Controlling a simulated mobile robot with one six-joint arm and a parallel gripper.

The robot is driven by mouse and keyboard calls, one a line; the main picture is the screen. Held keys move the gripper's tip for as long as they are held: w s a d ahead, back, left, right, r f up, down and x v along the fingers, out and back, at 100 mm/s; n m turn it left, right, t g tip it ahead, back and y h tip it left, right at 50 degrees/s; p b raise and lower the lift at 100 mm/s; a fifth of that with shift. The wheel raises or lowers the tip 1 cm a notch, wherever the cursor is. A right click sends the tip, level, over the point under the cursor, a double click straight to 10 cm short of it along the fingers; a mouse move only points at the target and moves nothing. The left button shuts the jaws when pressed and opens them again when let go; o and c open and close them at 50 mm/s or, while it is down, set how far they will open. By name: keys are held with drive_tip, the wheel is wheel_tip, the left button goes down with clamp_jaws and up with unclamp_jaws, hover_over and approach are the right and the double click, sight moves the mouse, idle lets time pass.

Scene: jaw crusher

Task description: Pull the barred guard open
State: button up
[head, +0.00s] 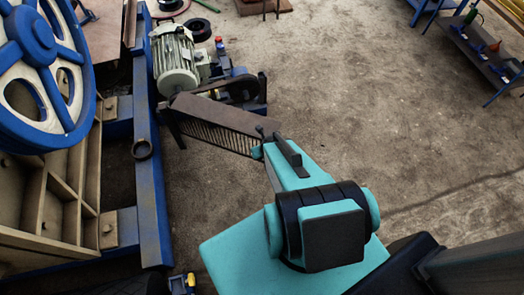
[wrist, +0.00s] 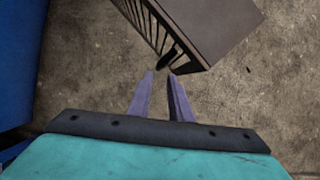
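The barred guard (head: 222,118) is a brown panel with a row of vertical bars beneath its top. It sticks out from the blue machine frame, beside the motor, in the head view. In the wrist view its flat top (wrist: 205,25) and bars fill the upper middle. A dark handle (wrist: 169,55) shows at the guard's near end. My gripper (wrist: 160,74) has its two purple fingers apart, with the tips close to the handle. I cannot tell if either tip touches it. In the head view my arm mostly hides the fingers.
A blue-and-cream flywheel (head: 37,60) and a blue frame beam (head: 146,180) stand at the left. A pale green motor (head: 174,58) sits behind the guard. The concrete floor (head: 370,100) to the right is clear as far as a blue-legged bench (head: 478,50).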

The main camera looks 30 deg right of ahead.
drive_tip(key=shift+p+v, duration=2)
drive_tip(key=shift+p, duration=0.3)
drive_tip(key=c, duration=0.4)
drive_tip(key=shift+s+a+f+n, duration=0.1)
drive_tip(key=shift+s+a+n, duration=0.1)
drive_tip(key=shift+a+n, duration=0.3)
drive_tip(key=shift+s+a+f+n, duration=0.15)
drive_tip(key=shift+a+n, duration=0.1)
drive_tip(key=shift+n, duration=0.45)
clamp_jaws()
drive_tip(key=s+a+r+m+g, duration=0.1)
drive_tip(key=s+a+m+g, duration=0.4)
drive_tip(key=m, duration=1.3)
drive_tip(key=s+a+r+m+g, duration=0.2)
drive_tip(key=s+a+m+g, duration=0.3)
drive_tip(key=s+m, duration=0.6)
drive_tip(key=a+m, duration=0.2)
drive_tip(key=m, duration=0.5)
drive_tip(key=shift+s+a+r+y, duration=0.2)
drive_tip(key=shift+a+y, duration=0.15)
drive_tip(key=shift+y, duration=0.05)
